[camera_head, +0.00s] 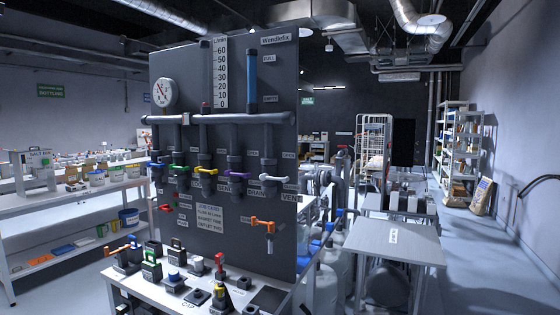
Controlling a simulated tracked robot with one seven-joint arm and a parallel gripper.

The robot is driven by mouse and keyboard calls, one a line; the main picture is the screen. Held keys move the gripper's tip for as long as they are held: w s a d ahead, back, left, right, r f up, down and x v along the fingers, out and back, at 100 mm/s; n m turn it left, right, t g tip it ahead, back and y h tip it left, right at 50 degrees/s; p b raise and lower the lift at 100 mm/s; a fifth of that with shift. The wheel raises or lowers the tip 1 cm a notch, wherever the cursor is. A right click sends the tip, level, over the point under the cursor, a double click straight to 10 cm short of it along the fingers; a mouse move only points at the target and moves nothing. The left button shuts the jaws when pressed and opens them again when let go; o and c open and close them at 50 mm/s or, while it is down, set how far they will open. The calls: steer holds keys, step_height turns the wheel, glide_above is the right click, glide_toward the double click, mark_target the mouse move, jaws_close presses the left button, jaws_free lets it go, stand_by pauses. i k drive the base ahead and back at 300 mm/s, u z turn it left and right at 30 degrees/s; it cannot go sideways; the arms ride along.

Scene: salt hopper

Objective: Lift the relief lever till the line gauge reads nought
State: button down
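A grey upright panel (225,235) carries the pipework, gauges and levers. A round white dial gauge (165,92) with a red needle stands at its upper left; its reading is too small to tell. A vertical scale (221,75) marked 0 to 60 and a blue column (252,70) stand beside it. Blue (155,165), green (179,168), yellow (205,170), purple (236,174) and white (274,178) handles sit on the pipes. An orange lever (262,222) and a red lever (165,207) are lower down. I cannot read which is the relief lever. My gripper is not in view.
A white bench (118,276) below the panel holds several small valves and fittings. Shelves (70,205) with tubs stand at left. A grey table (395,240) and drums (330,259) stand at right. Clear floor lies at the far right.

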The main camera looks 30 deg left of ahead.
mark_target(301, 156)
steer(key=u, duration=0.35)
steer(key=i, duration=0.15)
steer(key=u, duration=1.25)
steer(key=i, duration=1)
steer(key=z, duration=0.45)
